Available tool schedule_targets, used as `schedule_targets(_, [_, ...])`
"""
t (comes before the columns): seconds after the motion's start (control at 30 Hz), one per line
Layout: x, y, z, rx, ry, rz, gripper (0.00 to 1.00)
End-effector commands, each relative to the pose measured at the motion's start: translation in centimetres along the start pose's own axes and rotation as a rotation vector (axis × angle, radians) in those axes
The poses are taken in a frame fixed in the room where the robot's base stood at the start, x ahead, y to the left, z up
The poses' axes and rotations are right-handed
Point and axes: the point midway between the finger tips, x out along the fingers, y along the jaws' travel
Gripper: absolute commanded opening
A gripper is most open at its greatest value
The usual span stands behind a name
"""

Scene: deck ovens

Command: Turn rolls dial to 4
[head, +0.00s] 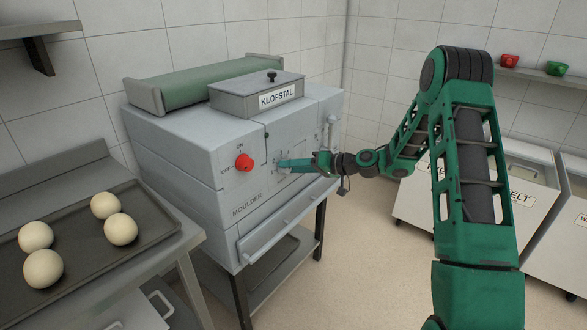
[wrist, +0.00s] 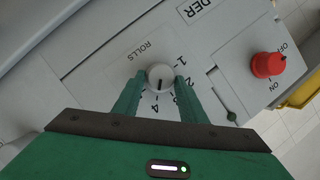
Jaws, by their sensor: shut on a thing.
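The rolls dial (wrist: 160,77) is a small round pale knob on the grey moulder (head: 170,145), beside the printed word ROLLS. In the wrist view, my gripper (wrist: 157,80) has a green finger on each side of the dial and is shut on it. A dark pointer line on the knob runs toward the bottom of the wrist picture. Digits are printed around the dial, partly behind the fingers; I cannot tell exactly which one the line meets. In the head view, my gripper (head: 284,164) reaches the moulder's front panel from the right and hides the dial.
A red ON/OFF knob (head: 244,162) sits left of my gripper on the same panel. Below is a long bar handle (head: 285,222). A tray (head: 85,258) with several dough balls lies at the left. Open floor (head: 365,270) lies right of the moulder, with white bins behind.

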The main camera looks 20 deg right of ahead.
Motion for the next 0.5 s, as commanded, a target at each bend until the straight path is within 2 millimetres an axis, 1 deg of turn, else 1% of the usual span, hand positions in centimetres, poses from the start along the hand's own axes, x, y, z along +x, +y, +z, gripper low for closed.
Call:
schedule_targets(0.03, [-0.04,0.37,-0.29,-0.002,0.007,0.008,0.16])
schedule_targets(0.3, [-0.02,0.38,-0.25,-0.002,0.006,0.009,0.16])
schedule_targets(0.33, [-0.02,0.38,-0.24,-0.002,0.006,0.009,0.43])
schedule_targets(0.37, [-0.02,0.36,-0.23,-0.002,0.005,0.008,0.50])
schedule_targets(0.5, [-0.01,0.22,-0.14,-0.001,0.004,0.005,0.51])
